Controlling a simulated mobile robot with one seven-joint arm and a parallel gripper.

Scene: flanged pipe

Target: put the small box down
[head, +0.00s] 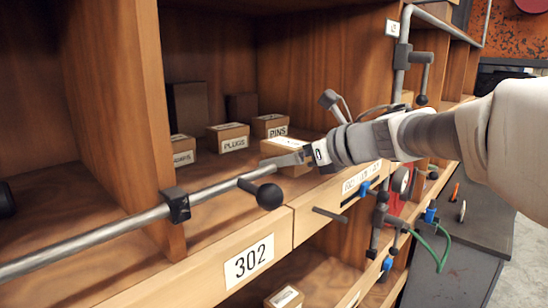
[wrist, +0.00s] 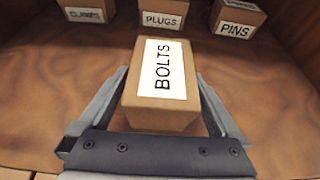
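A small cardboard box with a white label reading BOLTS (wrist: 160,112) sits between the two fingers of my gripper (wrist: 162,82) in the wrist view. The fingertips meet its left and right sides, so my gripper is shut on it. In the head view the box (head: 284,160) is over the front part of the shelf board (head: 225,178), with my gripper (head: 306,155) at its right end. Whether its underside touches the board cannot be told.
Boxes labelled PLUGS (head: 229,137) and PINS (head: 270,126) and a partly hidden third (head: 183,150) stand farther back. A metal rail (head: 110,228) with a black knob (head: 269,196) runs along the shelf front. A wooden upright (head: 125,110) stands left. Bare board lies between box and back row.

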